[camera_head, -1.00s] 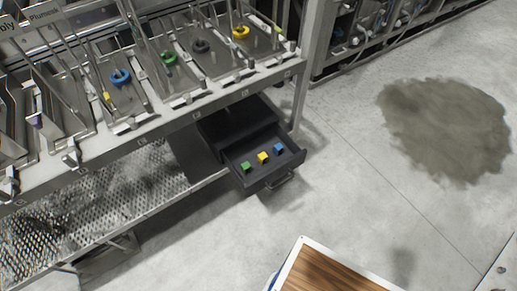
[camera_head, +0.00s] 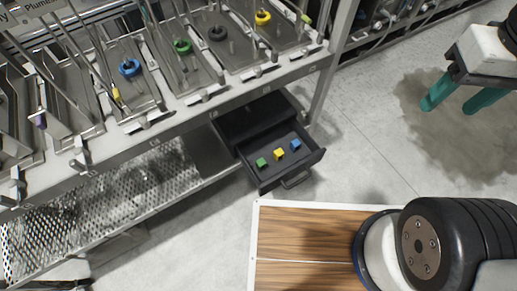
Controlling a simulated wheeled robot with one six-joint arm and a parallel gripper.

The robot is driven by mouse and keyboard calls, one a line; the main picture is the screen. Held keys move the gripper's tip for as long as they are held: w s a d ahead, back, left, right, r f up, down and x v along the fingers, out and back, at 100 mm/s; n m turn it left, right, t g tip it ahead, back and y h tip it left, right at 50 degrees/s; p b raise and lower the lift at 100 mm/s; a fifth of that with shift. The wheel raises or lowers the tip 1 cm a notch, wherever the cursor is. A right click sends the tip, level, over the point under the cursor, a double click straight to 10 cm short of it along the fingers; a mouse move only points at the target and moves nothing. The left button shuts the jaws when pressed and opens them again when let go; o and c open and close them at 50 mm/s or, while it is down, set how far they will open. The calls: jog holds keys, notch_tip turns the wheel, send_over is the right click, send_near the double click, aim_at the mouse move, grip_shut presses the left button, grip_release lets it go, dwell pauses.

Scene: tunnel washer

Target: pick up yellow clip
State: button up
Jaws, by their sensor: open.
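A small yellow block-like piece (camera_head: 279,154) lies in the open black drawer (camera_head: 262,185), between a green piece (camera_head: 261,162) and a blue piece (camera_head: 295,145). Another small yellow piece (camera_head: 116,93) is on the rack above, near a blue ring (camera_head: 129,68). I cannot tell from their shape which of the two yellow pieces is the clip. My gripper (camera_head: 462,99) is at the upper right with two teal fingers spread apart. It is open and empty, over the floor and well apart from the drawer and the rack.
The metal rack (camera_head: 225,95) holds upright rods and several coloured rings, and its front edge overhangs the drawer. A perforated shelf (camera_head: 120,195) lies below at left. A dark wet-looking patch (camera_head: 415,120) marks the floor. Grey floor (camera_head: 350,150) right of the drawer is clear.

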jog(key=w+a+f+n+g, duration=0.2)
jog(key=w+a+f+g, duration=0.25)
jog(key=w+f, duration=0.3)
jog(key=n+t, duration=0.3)
jog(key=n, duration=0.2)
send_over(279, 152)
jog(key=f, duration=4.1)
jog(key=shift+w+d+f, duration=0.1)
jog(key=shift+w+f, duration=0.1)
jog(key=shift+w, duration=0.05)
jog(key=shift+w+f, duration=0.1)
jog(key=shift+f, duration=0.2)
jog(key=f, duration=0.7)
jog(key=shift+s, duration=0.3)
